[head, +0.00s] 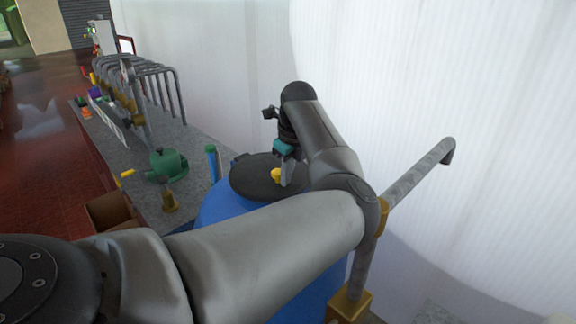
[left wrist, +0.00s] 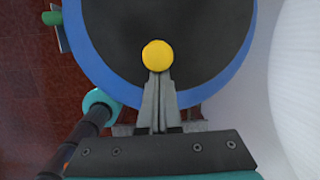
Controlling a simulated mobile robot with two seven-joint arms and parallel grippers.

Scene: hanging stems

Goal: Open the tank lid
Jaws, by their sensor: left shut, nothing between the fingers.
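The blue tank (head: 213,205) stands below my left arm, with a round dark grey lid (head: 248,183) lying on its top. A yellow knob (head: 276,174) sits on the lid. My left gripper (head: 284,178) points down over the lid, close to the knob. In the left wrist view the lid (left wrist: 115,50) lies inside the blue rim (left wrist: 84,55). The gripper's fingers (left wrist: 158,75) are together, with their tips at the yellow knob (left wrist: 158,54); I cannot tell whether they touch it. My right gripper is not in view.
A green watering can (head: 168,164) stands on the grey slab left of the tank. Several curved metal pipes (head: 160,75) stand behind it. A metal pipe with a brass fitting (head: 350,303) rises right of the tank. A white curved wall (head: 480,90) closes the right side.

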